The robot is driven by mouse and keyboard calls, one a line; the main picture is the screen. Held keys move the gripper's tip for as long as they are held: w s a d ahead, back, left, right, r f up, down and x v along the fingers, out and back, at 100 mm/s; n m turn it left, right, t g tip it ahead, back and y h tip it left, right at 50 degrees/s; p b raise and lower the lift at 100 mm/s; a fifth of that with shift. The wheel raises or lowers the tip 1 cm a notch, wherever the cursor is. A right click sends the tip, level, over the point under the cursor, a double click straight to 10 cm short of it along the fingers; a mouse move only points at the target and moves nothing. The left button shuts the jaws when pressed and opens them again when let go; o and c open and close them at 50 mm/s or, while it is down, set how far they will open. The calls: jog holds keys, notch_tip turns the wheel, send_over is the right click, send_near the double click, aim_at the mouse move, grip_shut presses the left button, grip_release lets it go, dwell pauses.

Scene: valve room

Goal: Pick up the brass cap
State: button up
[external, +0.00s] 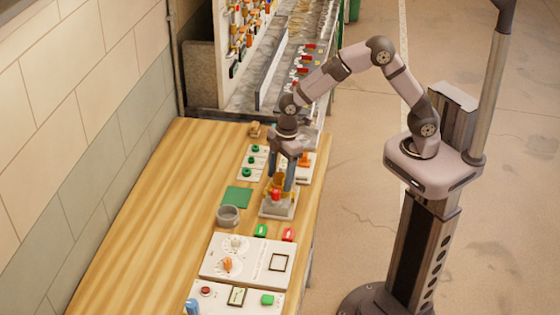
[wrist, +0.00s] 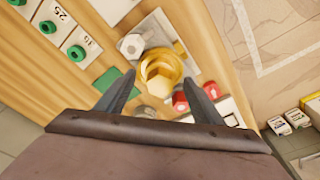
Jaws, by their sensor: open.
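The brass cap (wrist: 160,72) shows in the wrist view as a golden, round-rimmed piece with a hexagonal middle. It lies just beyond and between my gripper's fingertips (wrist: 159,92), with the fingers apart. In the external view my gripper (external: 281,186) points down over a small pale block (external: 278,211) near the right side of the wooden bench. A bit of gold shows between the fingers there, and the fingers hide most of it. A red part (external: 276,195) is in front of it. I cannot tell whether the fingers touch the cap.
A green mat (external: 237,197) and a grey ring (external: 228,215) are left of my gripper. Green-knobbed valves (external: 252,161) stand behind. The bench's left side is clear.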

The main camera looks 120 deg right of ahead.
aim_at(278, 175)
jog(key=shift+f, duration=0.35)
jog(key=c, duration=1.3)
jog(key=shift+w+r, duration=0.1)
jog(key=shift+r, duration=0.6)
notch_tip(278, 175, up, 8)
jog(key=b, duration=0.2)
jog(key=shift+r+b, duration=0.25)
jog(key=shift+b, duration=0.05)
jog(key=shift+w+d+r, duration=0.1)
jog(key=shift+r, duration=0.05)
